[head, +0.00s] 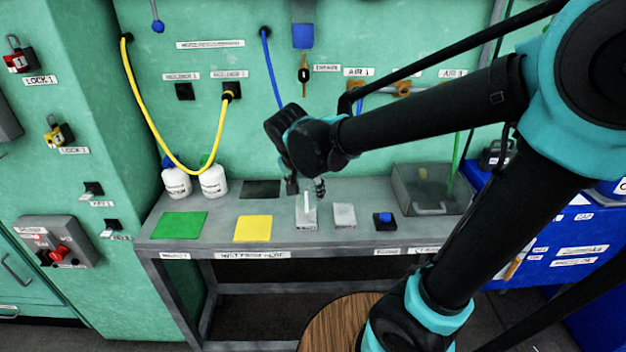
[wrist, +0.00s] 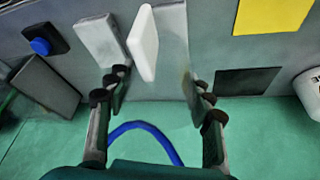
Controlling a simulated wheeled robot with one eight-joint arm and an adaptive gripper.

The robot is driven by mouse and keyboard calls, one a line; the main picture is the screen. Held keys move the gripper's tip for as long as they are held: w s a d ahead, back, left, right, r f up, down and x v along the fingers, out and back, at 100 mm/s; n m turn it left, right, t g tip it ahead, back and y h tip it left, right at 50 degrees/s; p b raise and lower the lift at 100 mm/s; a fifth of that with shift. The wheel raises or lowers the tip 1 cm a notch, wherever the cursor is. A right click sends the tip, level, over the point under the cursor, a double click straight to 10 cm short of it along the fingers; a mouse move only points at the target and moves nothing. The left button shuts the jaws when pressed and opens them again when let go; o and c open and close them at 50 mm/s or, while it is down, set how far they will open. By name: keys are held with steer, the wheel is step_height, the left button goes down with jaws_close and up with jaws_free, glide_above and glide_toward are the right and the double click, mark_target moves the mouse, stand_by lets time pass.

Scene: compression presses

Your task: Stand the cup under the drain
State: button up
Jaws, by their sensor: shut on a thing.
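My gripper (head: 305,188) is low over the middle of the grey bench, behind the upright white piece. In the wrist view its two fingers (wrist: 158,82) stand apart, with a faint clear shape between them that looks like the see-through cup (wrist: 184,90). The cup's outline is hard to make out, and I cannot tell whether its base touches the bench. In the head view I cannot pick the cup out. The drain valve (head: 303,74), a brass fitting beside a "DRAIN" label, is on the green wall above and behind my gripper.
The bench bears a green mat (head: 179,225), a yellow mat (head: 253,228), a dark square (head: 262,189), an upright white piece (head: 306,204), a grey block (head: 344,215) and a blue button (head: 385,218). White bottles (head: 213,181) stand left; a clear box (head: 425,190) stands right.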

steer(key=w+f, duration=0.1)
steer(key=w, duration=0.4)
steer(key=w+f, duration=0.1)
steer(key=w, duration=0.5)
steer(key=w+f, duration=0.1)
steer(key=w, duration=0.4)
steer(key=shift+w+a, duration=0.1)
steer(key=shift+w, duration=0.25)
steer(key=shift+w+f, duration=0.2)
steer(key=shift+f, duration=1.8)
steer(key=o, duration=0.5)
steer(key=shift+f, duration=0.15)
steer(key=o, duration=0.5)
steer(key=v, duration=1.2)
steer(key=shift+r, duration=0.2)
